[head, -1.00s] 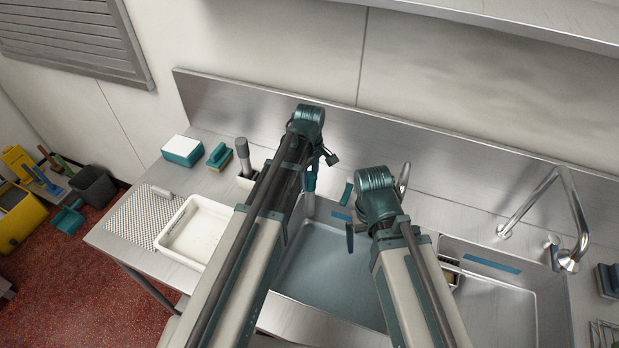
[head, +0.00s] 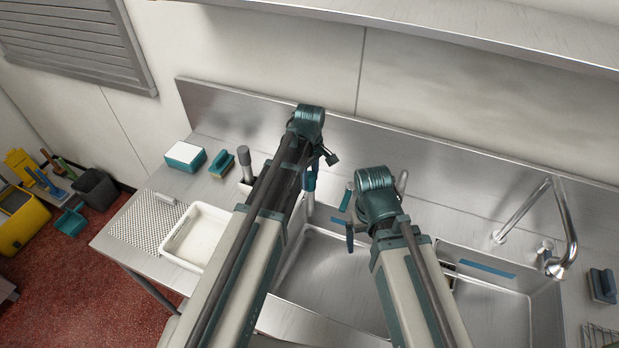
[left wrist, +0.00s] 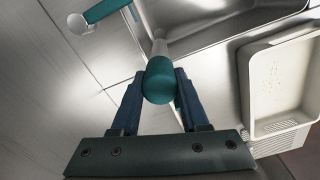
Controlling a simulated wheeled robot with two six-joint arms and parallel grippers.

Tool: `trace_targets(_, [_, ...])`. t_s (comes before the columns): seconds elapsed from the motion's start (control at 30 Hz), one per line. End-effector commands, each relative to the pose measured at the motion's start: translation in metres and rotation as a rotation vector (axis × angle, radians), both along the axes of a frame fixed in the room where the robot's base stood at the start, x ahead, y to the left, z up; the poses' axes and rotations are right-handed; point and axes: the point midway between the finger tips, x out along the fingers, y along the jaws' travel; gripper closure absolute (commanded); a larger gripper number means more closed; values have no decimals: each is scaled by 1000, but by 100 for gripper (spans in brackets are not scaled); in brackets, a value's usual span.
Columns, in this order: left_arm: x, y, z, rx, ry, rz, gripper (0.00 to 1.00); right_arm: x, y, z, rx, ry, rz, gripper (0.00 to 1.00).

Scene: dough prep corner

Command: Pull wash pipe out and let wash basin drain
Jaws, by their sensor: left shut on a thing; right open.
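The wash basin (head: 325,272) shows a bare metal floor with no water in the head view. Its corner also shows in the left wrist view (left wrist: 205,38). My left gripper (head: 310,182) is at its back left corner. In the left wrist view its blue fingers are shut on the teal top of the wash pipe (left wrist: 160,82), whose pale shaft runs away toward the basin. The pipe's lower end is hidden, so I cannot tell where it sits. My right gripper (head: 350,238) is open over the basin's back part, partly hidden by its own arm.
A teal-and-white bar (head: 346,197) is behind the basin. A white tray (head: 196,237) and perforated mat (head: 148,222) lie left. A second basin (head: 490,305) and tall tap (head: 556,225) stand right. A box (head: 185,157) and brush (head: 221,162) are back left.

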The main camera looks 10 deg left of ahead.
Motion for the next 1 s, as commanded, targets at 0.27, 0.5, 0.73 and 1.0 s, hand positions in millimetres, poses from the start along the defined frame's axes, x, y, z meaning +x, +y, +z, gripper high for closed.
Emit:
trace_targets(0.27, [0,0,16,0,0,0,100,0,0,16,1,0,-3,0])
trace_targets(0.5, [0,0,27,0,0,0,100,0,0,27,1,0,-6,0])
trace_targets(0.73, [0,0,33,0,0,0,100,0,0,33,2,0,-8,0])
trace_targets(1.0, [0,0,31,0,0,0,100,0,0,31,1,0,-7,0])
